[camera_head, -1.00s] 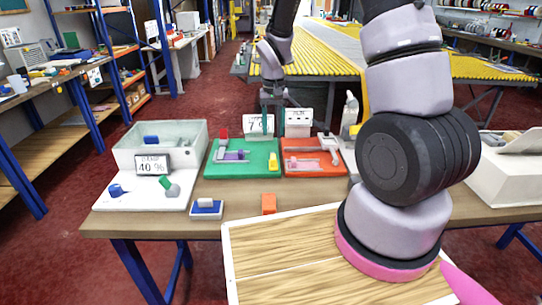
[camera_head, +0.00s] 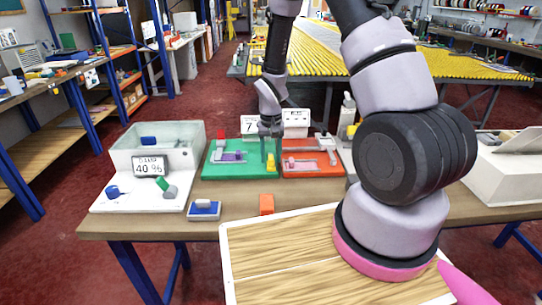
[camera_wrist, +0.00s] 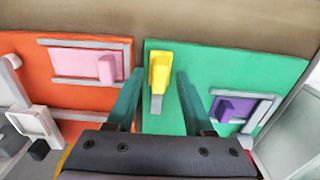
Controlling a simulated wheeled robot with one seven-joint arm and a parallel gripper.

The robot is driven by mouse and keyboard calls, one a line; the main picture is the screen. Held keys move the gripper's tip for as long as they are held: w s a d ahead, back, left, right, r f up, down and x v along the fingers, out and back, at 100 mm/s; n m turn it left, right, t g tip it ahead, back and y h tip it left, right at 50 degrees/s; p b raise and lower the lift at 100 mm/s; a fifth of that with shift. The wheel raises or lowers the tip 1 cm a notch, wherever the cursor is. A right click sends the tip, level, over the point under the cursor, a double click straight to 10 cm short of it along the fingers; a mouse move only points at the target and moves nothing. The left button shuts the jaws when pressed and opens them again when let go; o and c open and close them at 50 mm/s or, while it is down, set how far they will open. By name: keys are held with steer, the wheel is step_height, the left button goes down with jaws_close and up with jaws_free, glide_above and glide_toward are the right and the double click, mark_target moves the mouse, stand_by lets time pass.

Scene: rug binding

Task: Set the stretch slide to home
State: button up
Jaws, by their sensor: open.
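A green panel (camera_head: 222,171) carries a purple slide block (camera_head: 232,156) in a grey-edged track and a yellow handle (camera_head: 270,163) at its right side. An orange panel (camera_head: 312,170) beside it carries a pink slide block (camera_head: 291,163) in a similar track. No readable label shows which one is the stretch slide. My gripper (camera_head: 271,150) is open over the right part of the green panel. In the wrist view, the teal fingers of my gripper (camera_wrist: 158,82) stand on either side of the yellow handle (camera_wrist: 160,70), with gaps; the purple block (camera_wrist: 232,108) and pink block (camera_wrist: 108,68) lie outside them.
A white unit with a display (camera_head: 150,166) and blue and green knobs stands left. A blue-topped block (camera_head: 204,210) and an orange block (camera_head: 266,204) sit near the table's front edge. Two small displays stand behind the panels, partly hidden by my arm. A wooden board (camera_head: 260,250) lies in front.

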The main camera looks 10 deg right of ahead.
jaws_close()
stand_by(1.3)
